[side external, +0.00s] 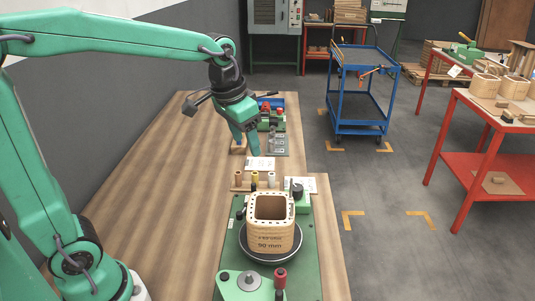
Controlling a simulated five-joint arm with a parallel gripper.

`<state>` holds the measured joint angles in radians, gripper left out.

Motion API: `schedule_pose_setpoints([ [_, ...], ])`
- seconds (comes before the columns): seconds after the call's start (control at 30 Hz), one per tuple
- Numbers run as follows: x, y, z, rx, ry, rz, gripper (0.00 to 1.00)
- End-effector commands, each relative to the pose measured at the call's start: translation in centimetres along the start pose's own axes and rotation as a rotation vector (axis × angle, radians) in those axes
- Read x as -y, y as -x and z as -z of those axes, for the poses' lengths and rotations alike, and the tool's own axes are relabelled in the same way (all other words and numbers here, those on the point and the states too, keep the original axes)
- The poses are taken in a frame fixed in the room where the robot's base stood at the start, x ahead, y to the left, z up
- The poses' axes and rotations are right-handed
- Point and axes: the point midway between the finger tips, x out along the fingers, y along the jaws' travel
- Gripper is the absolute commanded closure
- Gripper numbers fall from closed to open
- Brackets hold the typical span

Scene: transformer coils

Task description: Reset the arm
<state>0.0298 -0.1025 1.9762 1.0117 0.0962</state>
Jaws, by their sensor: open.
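My gripper (245,144) is at the end of my green arm, pointing down, open and with nothing visible between its fingers. It hangs above the workbench, beyond the coil former in this view. The wooden coil former (271,238), square with rounded corners and marked "90 mm", stands upright on a dark round plate (246,252). The plate is on the green winding fixture (232,268) on the bench. My gripper is apart from the former.
The wooden workbench (165,185) holds several spools (254,179), papers (261,163) and a green device with red knobs (266,122). The bench is clear on its left side. A blue cart (361,68) and red tables (490,149) stand to the right.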

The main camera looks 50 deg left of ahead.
Motion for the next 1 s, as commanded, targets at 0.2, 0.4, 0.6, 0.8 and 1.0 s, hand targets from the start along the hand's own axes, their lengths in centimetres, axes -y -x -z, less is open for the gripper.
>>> schedule_pose_setpoints([
  [0.2, -0.1, 2.0, -4.0, -0.063, 0.033, 0.008, 0.42],
  [0.4, -0.3, 3.0, -7.7, -0.118, 0.062, 0.013, 0.42],
  [0.6, -0.5, 3.2, -11.2, -0.173, 0.09, 0.018, 0.42],
  [0.8, -0.7, 2.9, -14.0, -0.216, 0.112, 0.021, 0.42],
  [1.0, -0.8, 2.6, -15.2, -0.234, 0.123, 0.022, 0.42],
])
